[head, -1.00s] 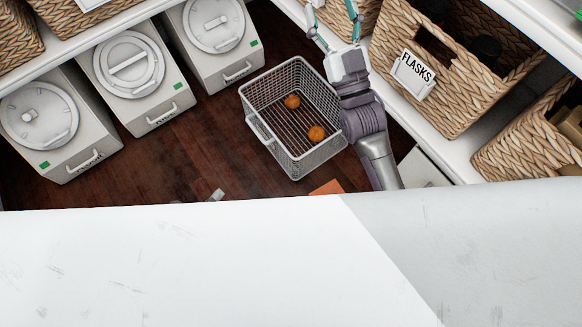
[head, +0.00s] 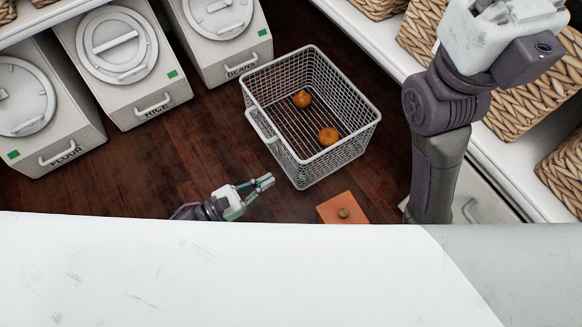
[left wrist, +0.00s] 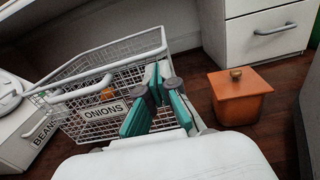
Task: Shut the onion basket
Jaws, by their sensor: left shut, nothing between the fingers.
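The onion basket (head: 348,152) is a grey wire basket standing out over the dark wood floor, its open top showing two orange-brown onions (head: 328,137). Its handle (head: 262,126) is on the lower-left side. In the left wrist view the basket (left wrist: 75,120) bears an ONIONS label (left wrist: 103,112). My left gripper (head: 268,181) is shut and empty, in front of the basket's handle side and apart from it in the head view. In the left wrist view its fingers (left wrist: 155,98) overlap the basket's right part. My right arm stands right of the basket; its fingers are out of frame.
White bins labelled FLOUR, RICE and BEANS (head: 222,35) stand at the left. An orange lidded box (head: 335,208) is on the floor near the basket. Wicker baskets (head: 520,105) sit on the right shelf. A white surface (head: 200,270) fills the foreground.

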